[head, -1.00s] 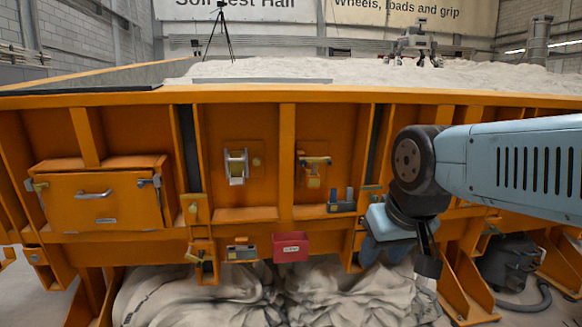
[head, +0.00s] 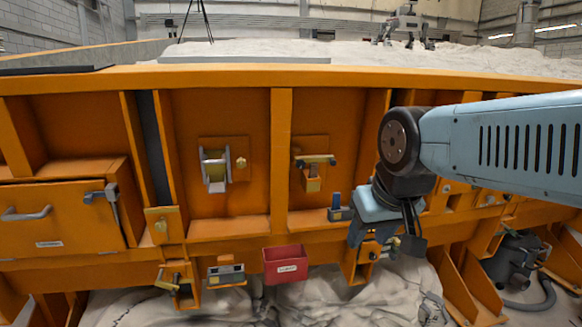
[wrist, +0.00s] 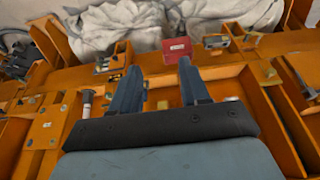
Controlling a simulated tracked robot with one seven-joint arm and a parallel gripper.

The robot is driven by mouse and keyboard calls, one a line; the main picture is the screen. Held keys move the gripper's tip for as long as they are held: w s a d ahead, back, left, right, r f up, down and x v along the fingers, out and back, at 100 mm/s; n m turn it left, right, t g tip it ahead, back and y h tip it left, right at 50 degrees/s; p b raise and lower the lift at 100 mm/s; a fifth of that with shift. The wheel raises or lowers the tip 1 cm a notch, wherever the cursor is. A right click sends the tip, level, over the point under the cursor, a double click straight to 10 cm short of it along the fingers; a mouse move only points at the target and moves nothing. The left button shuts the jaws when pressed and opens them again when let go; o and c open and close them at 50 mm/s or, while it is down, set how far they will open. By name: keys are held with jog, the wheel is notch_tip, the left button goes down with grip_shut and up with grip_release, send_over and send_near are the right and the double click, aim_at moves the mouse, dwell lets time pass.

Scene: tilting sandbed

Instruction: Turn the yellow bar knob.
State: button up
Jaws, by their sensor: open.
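In the head view a small bar handle (head: 316,161) with a yellowish body below it sits on an orange plate in the middle bay. A yellow slanted bar (head: 167,284) also shows on a low bracket at the left; I cannot tell for sure which is the named knob. My gripper (head: 362,236) is to the right of and below the bar handle, apart from it. In the wrist view my gripper (wrist: 155,64) has two blue fingers spread apart with nothing held between them. My arm's wrist hides part of the panel behind it.
A red box (head: 286,265) hangs at the lower middle. A dark holder with a blue peg (head: 337,203) stands near my gripper. A drawer box (head: 60,220) juts out at left. Orange ribs divide the bays.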

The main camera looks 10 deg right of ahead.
jog(key=shift+w, duration=0.25)
jog(key=shift+w+d, duration=0.1)
jog(key=t, duration=1.7)
send_near(301, 167)
jog(key=shift+y, duration=0.4)
jog(key=x, duration=0.9)
jog(key=shift+w+d, duration=0.1)
jog(key=shift+d, duration=0.15)
